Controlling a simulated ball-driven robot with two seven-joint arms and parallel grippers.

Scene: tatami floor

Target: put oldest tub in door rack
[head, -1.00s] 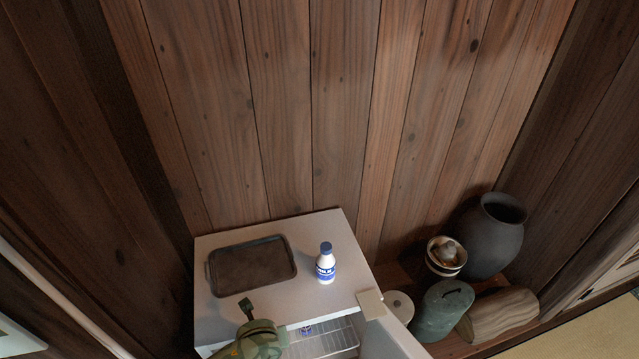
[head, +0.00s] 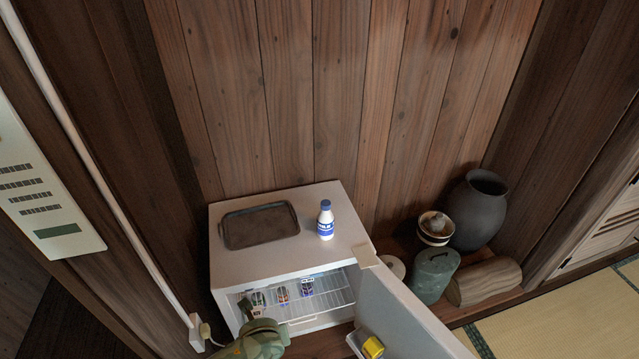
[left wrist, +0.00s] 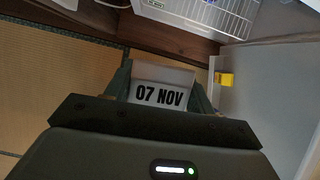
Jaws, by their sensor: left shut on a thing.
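My left gripper (left wrist: 160,92) is shut on a pale tub (left wrist: 162,76) marked "07 NOV", seen between its fingers in the left wrist view. In the head view the left wrist (head: 262,337) is at the bottom, before the open fridge (head: 222,285), and the held tub is hidden. Several small tubs (head: 282,294) stand on the wire shelf; their labels are too small to read. The open door (head: 400,310) carries a door rack (head: 354,341) with a yellow item (head: 373,347) in it. My right gripper is out of view.
A dark tray (head: 260,226) and a milk bottle (head: 326,222) stand on the fridge top. A cord and plug (head: 202,328) are at left.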

